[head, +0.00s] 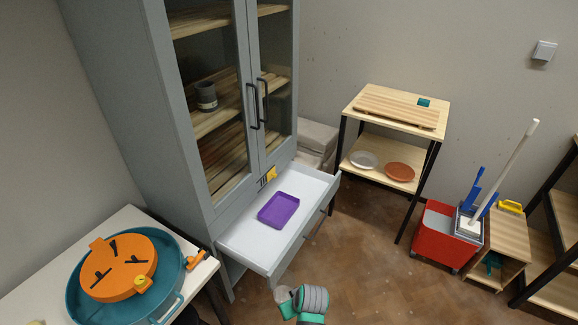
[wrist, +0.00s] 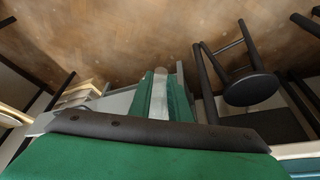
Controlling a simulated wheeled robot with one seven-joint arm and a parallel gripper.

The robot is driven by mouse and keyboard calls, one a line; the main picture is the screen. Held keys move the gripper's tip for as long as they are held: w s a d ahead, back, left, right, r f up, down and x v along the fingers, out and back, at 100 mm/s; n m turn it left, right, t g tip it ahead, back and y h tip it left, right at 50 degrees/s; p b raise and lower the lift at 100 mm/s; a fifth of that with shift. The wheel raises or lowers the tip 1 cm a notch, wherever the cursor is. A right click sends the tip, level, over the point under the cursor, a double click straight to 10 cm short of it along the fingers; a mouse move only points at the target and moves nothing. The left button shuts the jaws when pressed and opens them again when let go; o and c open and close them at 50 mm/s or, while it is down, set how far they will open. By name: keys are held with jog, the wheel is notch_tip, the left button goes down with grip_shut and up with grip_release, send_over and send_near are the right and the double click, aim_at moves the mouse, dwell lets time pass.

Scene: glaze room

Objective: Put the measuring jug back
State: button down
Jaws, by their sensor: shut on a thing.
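The tall grey cabinet (head: 120,70) has glass doors that look shut, with a dark grey cup-like vessel (head: 206,95) on a shelf. Its white drawer (head: 240,238) stands open and holds a purple tray (head: 278,209).
A pottery wheel (head: 172,262) with orange and teal parts is on the white table at left. A wooden shelf stand (head: 368,100), a red mop bucket (head: 436,236) and a small wooden box (head: 505,240) stand at right. A dark stool (wrist: 250,85) shows in the wrist view. Floor (head: 365,270) is clear front right.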

jog(key=m, duration=0.2)
jog(key=s+a+f+m+h, duration=0.1)
jog(key=m, duration=0.1)
jog(key=s+m+h, duration=0.1)
jog(key=shift+s+a+f+m+t, duration=0.2)
jog(key=shift+s+m+t, duration=0.1)
jog(key=shift+m, duration=0.1)
